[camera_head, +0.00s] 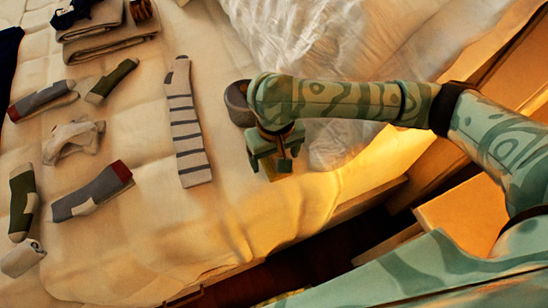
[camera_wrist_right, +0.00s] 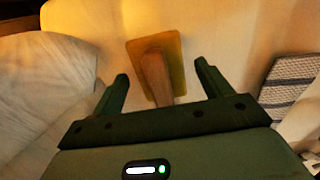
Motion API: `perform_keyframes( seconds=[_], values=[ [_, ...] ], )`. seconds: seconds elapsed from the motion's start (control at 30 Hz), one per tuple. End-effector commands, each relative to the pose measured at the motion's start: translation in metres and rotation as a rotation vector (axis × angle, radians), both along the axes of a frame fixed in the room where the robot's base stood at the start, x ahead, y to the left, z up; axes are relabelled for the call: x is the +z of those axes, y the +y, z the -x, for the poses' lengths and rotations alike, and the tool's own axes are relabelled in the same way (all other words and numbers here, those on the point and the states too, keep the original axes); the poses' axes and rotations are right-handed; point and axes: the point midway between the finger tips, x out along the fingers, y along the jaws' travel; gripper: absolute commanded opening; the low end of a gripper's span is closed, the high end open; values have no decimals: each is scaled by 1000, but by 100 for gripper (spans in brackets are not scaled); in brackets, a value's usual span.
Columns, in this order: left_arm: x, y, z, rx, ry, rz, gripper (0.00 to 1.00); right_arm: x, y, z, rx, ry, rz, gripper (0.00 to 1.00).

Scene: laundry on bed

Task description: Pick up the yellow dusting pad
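The yellow dusting pad (camera_wrist_right: 174,52) lies on the bed in the right wrist view, a flat yellowish square with a brown block-like handle (camera_wrist_right: 155,78) on it. My right gripper (camera_wrist_right: 162,74) is open, its two fingers apart on either side of the handle's line. The pad lies ahead of and between the fingertips, and no grip on it shows. In the head view my right gripper (camera_head: 272,160) hangs over the bed near its front edge and hides most of the pad (camera_head: 273,174). My left gripper is in neither view.
A striped sock (camera_head: 187,125) lies left of my right gripper, with several other socks farther left. A grey rounded object (camera_head: 238,103) sits close beside my right wrist. Crumpled translucent plastic (camera_head: 335,140) lies behind my forearm. The bed edge is at the front.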

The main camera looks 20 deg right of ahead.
Motion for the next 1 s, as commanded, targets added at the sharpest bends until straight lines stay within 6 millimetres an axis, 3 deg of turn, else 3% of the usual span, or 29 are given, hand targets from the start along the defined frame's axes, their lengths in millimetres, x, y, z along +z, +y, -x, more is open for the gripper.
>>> perform_keyframes(
  seconds=[0.03, 0.13, 0.17, 0.47, 0.63, 0.8, 1.0],
  values=[
    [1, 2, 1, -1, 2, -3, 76, 0, 0, 0, 0, 0, 0, 63],
    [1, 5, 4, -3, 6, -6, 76, 0, 0, 0, 0, 0, 0, 36],
    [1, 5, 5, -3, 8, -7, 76, 0, 0, 0, 0, 0, 0, 31],
    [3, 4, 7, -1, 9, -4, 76, 1, 0, 0, 0, 0, 0, 31],
    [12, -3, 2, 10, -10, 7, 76, 14, 0, 0, -2, -3, 1, 31],
    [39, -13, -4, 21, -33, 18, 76, 47, 0, -1, -4, -8, 2, 31],
    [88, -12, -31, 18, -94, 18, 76, 104, 32, 34, 4, -10, -1, 31]
  ],
)
